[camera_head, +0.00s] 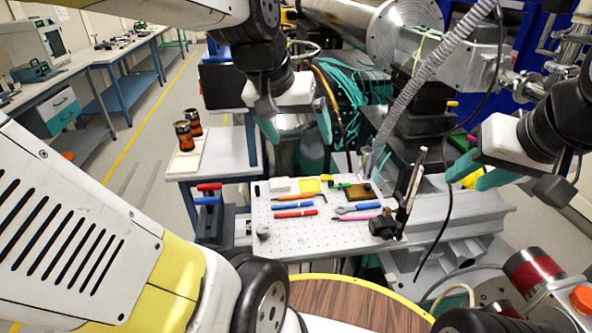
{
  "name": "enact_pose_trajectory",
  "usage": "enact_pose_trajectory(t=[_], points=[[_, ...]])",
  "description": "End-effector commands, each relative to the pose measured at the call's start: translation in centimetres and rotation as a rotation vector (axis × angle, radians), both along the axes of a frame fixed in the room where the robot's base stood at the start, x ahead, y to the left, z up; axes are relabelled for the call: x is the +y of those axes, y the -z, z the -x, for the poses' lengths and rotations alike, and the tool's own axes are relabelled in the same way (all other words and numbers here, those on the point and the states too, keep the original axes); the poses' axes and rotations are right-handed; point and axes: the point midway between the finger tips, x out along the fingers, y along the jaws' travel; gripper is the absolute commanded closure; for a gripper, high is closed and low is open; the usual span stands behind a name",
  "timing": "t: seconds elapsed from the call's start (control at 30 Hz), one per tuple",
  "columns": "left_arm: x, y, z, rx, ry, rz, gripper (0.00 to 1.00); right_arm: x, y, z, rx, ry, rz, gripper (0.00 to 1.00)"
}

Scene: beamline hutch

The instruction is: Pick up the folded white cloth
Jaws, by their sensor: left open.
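The folded white cloth (280,185) appears as a small white block at the far left corner of a perforated board (272,245). A yellow pad (310,186) lies just right of it. My left gripper (298,130) is open and empty, with its teal fingers apart, above and beyond the board's back edge, clear of the cloth.
Screwdrivers, pliers and a brown block (360,191) lie on the board. A dark upright stand (383,227) is at its right edge. A side table (222,152) with two dark cans (184,136) stands behind left. A ribbed hose (425,75) and cables hang between my grippers.

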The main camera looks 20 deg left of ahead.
Motion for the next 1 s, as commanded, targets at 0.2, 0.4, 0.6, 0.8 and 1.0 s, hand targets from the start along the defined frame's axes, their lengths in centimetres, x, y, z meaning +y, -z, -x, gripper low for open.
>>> enact_pose_trajectory(t=[0.2, 0.4, 0.6, 0.8, 1.0], points=[[3.2, 3.5, -8.3, 0.16, -0.128, -0.003, 0.11, 0.0, 0.0, 0.0, 0.0, 0.0, 0.0, 0.62], [6.7, 9.4, -14.9, 0.295, -0.244, -0.019, 0.11, 0.0, 0.0, 0.0, 0.0, 0.0, 0.0, 0.62], [10.2, 16.9, -19.4, 0.411, -0.344, -0.043, 0.11, 0.0, 0.0, 0.0, 0.0, 0.0, 0.0, 0.62], [12.1, 21.7, -21.2, 0.474, -0.397, -0.061, 0.11, 0.0, 0.0, 0.0, 0.0, 0.0, 0.0, 0.62], [12.5, 23.7, -21.4, 0.488, -0.408, -0.063, 0.11, 0.0, 0.0, 0.0, 0.0, 0.0, 0.0, 0.62]])
